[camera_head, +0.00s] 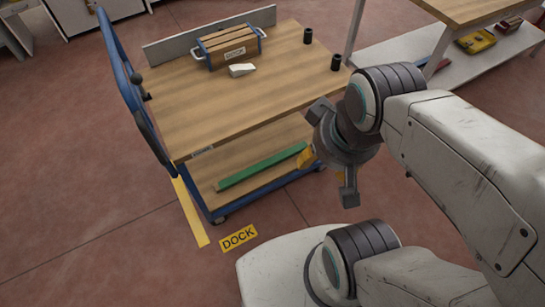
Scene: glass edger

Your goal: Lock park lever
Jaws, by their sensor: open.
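A wood-topped cart with a blue frame (235,112) stands left of centre. On its left side, by the blue push handle (117,58), is a short dark lever with a round knob (137,79), which looks like the park lever. A dark grip (150,132) runs along the lower part of that handle. My gripper (334,153) is open and appears empty, in front of the cart's right end. It is well apart from the lever, across the cart. Whether the lever is locked cannot be told.
A green bar (262,167) lies on the lower shelf. A yellow DOCK floor label (238,238) is in front. A workbench (468,12) stands at upper right. The left floor is clear.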

